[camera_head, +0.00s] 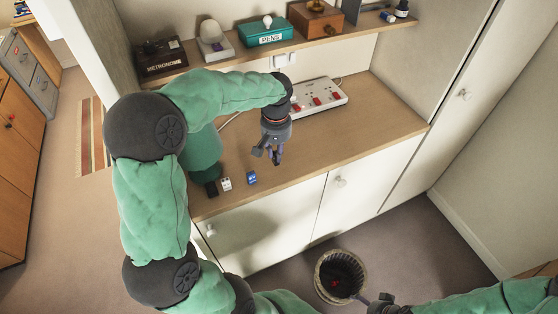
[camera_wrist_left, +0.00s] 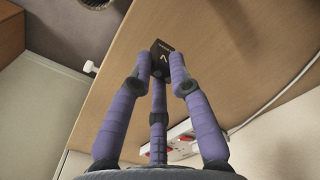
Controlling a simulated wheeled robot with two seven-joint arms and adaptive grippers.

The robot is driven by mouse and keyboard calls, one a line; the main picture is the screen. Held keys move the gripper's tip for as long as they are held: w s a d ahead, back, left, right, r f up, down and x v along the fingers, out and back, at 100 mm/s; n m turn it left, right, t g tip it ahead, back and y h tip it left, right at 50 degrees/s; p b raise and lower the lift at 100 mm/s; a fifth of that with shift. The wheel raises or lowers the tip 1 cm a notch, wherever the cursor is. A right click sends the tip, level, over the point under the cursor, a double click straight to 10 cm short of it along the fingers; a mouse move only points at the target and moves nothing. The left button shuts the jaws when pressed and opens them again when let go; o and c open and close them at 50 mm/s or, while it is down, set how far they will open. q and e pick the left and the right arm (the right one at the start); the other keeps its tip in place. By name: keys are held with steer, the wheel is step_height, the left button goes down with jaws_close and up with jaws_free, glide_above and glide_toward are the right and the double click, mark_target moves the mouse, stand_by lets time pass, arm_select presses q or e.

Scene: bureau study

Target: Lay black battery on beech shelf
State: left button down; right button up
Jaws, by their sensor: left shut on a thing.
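My left gripper (camera_head: 275,155) is shut on a small black block with a pale V-like mark, the black battery (camera_wrist_left: 160,56). The left wrist view shows it between the fingertips (camera_wrist_left: 159,72); in the head view it cannot be made out among the fingers. The gripper points down over the wooden desk top, apart from the shelf. The beech shelf (camera_head: 358,24) runs above the desk at the back. My right gripper (camera_head: 385,300) is low by the waste bin, and its fingers are too unclear to read.
The shelf holds a metronome box (camera_head: 161,57), a white-grey item (camera_head: 214,42), a green pens box (camera_head: 264,32), a wooden box (camera_head: 315,17) and a small blue block (camera_head: 388,17). On the desk lie a power strip (camera_head: 318,97) and blue (camera_head: 251,178), white (camera_head: 226,184) and dark (camera_head: 211,188) blocks.

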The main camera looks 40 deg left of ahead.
arm_select(q)
steer(key=shift+w+f, duration=0.5)
steer(key=shift+f, duration=0.2)
steer(key=shift+w+f+b, duration=0.2)
steer(key=shift+f+b, duration=0.4)
steer(key=shift+f, duration=1.1)
steer(key=shift+f, duration=0.15)
steer(key=c, duration=1.2)
jaws_free()
steer(key=shift+o, duration=0.2)
step_height(320, 180, up, 12)
steer(key=p, duration=0.3)
steer(key=shift+r, duration=0.2)
